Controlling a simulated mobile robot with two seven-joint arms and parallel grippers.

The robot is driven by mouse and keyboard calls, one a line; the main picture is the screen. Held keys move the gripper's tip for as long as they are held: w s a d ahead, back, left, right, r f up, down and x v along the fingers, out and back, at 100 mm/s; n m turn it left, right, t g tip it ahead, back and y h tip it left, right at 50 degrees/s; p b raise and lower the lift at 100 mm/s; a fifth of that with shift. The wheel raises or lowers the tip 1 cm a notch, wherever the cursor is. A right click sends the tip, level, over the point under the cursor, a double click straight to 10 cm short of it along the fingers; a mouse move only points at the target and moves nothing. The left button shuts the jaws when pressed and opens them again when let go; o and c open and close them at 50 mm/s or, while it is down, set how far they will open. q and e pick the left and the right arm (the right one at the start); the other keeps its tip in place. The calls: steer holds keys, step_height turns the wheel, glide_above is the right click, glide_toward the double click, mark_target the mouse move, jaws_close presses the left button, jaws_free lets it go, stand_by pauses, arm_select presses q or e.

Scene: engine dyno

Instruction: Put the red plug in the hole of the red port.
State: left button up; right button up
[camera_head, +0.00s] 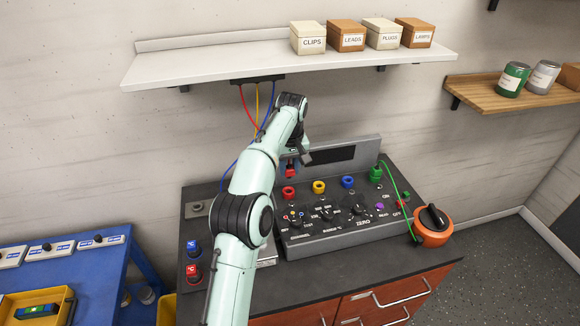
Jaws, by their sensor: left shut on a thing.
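My left gripper (292,163) hangs over the back left of the grey console (340,232), partly hidden by its own wrist. It is shut on the red plug (291,173), a small red piece showing just below the fingers. The red port (288,193) is a red ring on the console's upper face, leftmost in a row of coloured ports. The plug is close above the red port in the picture, and a gap shows between them. My right gripper is not in view.
Yellow (319,187), blue (348,181) and green (376,174) ports continue the row. A green cable (397,190) runs from the green port towards an orange device (433,232). Coloured cables hang from a rack (257,80) under the white shelf (200,66), behind my arm.

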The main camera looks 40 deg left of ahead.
mark_target(289, 178)
arm_select(q)
steer(key=shift+s+a, duration=0.15)
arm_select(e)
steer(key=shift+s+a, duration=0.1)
arm_select(q)
steer(key=shift+f, duration=0.15)
steer(key=shift+f, duration=0.35)
stand_by(0.7)
steer(key=shift+f, duration=0.15)
stand_by(0.5)
steer(key=shift+f+b, duration=0.4)
steer(key=shift+f, duration=1.35)
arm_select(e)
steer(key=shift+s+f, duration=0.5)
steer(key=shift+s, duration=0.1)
arm_select(q)
steer(key=shift+f, duration=0.95)
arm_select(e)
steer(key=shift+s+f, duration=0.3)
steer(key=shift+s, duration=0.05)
arm_select(q)
steer(key=o, duration=0.9)
